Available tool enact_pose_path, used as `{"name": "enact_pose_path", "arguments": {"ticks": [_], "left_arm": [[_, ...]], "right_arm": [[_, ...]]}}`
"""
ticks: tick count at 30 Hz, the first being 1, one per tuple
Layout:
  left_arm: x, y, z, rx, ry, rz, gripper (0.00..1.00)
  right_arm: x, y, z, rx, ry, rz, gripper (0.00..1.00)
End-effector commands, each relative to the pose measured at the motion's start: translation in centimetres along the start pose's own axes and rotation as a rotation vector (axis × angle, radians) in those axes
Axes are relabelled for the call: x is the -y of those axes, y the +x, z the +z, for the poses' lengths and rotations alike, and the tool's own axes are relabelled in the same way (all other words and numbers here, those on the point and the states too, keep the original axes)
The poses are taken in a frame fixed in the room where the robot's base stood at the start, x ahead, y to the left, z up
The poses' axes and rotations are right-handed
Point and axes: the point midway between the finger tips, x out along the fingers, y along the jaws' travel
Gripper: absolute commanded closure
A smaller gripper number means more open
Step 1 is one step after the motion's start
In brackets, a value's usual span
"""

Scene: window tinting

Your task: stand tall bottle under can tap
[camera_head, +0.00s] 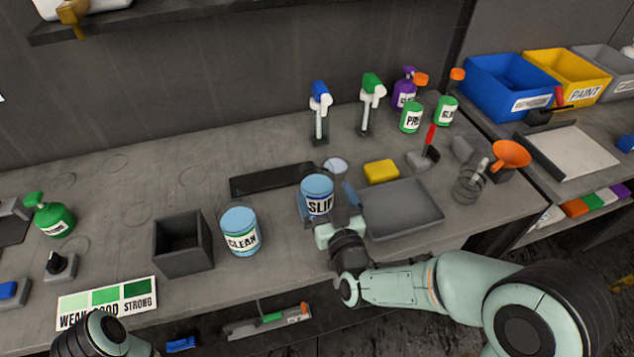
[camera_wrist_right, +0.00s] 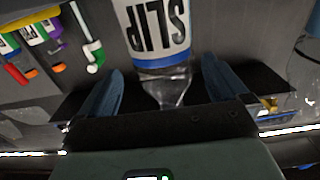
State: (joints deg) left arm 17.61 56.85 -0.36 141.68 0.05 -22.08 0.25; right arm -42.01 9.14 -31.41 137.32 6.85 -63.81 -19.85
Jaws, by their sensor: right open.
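A clear container of blue liquid labelled SLIP (camera_head: 317,188) stands upright on the bench; I take it for the tall bottle. It also shows in the right wrist view (camera_wrist_right: 155,30). My right gripper (camera_head: 328,212) is open, its fingers on either side of the SLIP container. In the right wrist view the open gripper (camera_wrist_right: 160,88) has a gap on both sides of it. A white can with a brass tap (camera_head: 75,14) sits on the shelf at the top left, partly cut off. Part of my left arm shows at the bottom left; its gripper is out of view.
A CLEAN container (camera_head: 240,232) and a dark open box (camera_head: 183,245) stand left of the SLIP container. Spray bottles stand behind. The back-left bench is clear.

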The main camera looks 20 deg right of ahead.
Motion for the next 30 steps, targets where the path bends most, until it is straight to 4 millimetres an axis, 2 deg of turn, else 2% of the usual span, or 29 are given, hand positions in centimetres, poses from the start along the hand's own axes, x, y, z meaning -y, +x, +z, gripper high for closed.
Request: {"name": "enact_pose_path", "arguments": {"ticks": [5,12,21,22,26,30], "left_arm": [[-0.1,-0.2,0.0,-0.001,0.0,0.0,0.57],[-0.2,-0.6,0.0,-0.003,0.001,0.001,0.57],[-0.2,-0.6,0.0,-0.003,0.001,0.001,0.57],[-0.2,-0.6,0.0,-0.003,0.001,0.001,0.57],[-0.2,-0.6,0.0,-0.003,0.001,0.001,0.57],[-0.2,-0.6,-0.1,-0.003,0.001,0.001,0.57]], "right_arm": [[0.2,1.4,0.1,0.0,-0.003,0.0,0.0],[0.4,4.8,0.2,-0.001,-0.002,0.0,0.0],[0.4,5.5,0.2,-0.001,0.0,0.001,0.0],[0.4,5.5,0.2,-0.001,0.0,0.001,0.03],[0.4,5.5,0.2,-0.001,0.0,0.0,0.46],[0.4,5.5,0.2,-0.002,0.0,0.0,0.53]]}}
